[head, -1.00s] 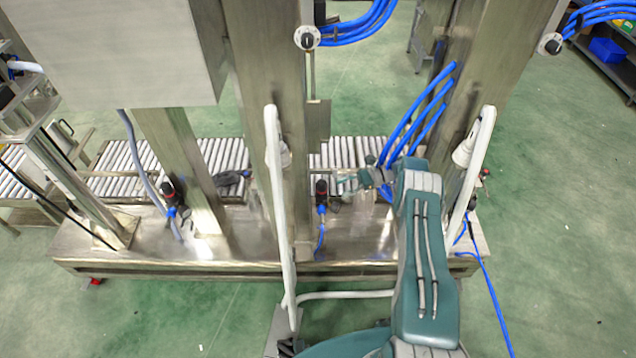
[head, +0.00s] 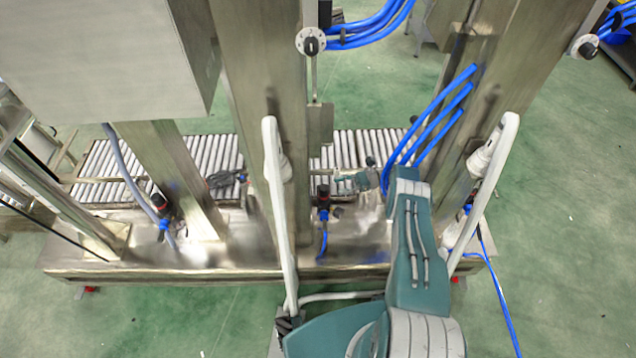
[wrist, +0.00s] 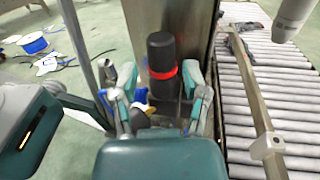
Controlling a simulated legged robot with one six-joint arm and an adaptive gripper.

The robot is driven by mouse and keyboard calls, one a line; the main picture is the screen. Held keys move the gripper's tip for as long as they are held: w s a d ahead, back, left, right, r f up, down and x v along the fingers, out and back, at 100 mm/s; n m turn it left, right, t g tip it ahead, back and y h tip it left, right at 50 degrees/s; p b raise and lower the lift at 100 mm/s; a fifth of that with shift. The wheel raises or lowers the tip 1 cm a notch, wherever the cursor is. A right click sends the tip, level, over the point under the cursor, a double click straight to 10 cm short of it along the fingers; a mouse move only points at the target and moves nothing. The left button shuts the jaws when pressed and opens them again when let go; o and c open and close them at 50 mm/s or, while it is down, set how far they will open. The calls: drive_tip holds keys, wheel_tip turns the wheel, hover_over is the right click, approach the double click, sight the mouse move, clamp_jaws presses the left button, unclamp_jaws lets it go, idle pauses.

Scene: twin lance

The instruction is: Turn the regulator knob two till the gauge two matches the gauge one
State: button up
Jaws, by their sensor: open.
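My gripper (wrist: 158,76) is open, with its two teal fingers apart. A black cylindrical regulator knob with a red ring (wrist: 163,70) shows between and beyond the fingers in the wrist view, upright and apart from them. In the head view my gripper (head: 357,180) is right of a black-and-red regulator (head: 323,196) by the middle post. Another such regulator (head: 160,207) stands farther left. I cannot tell a number on either. No gauge face can be read in these views.
A steel post (head: 262,75) and a white bent pipe (head: 277,200) stand left of my arm. A second white pipe (head: 492,180) is on the right. Blue hoses (head: 425,125) run close behind my gripper. A roller conveyor (wrist: 270,85) lies right of the knob in the wrist view.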

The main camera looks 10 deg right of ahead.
sight(324, 190)
drive_tip(key=shift+a, duration=3.75)
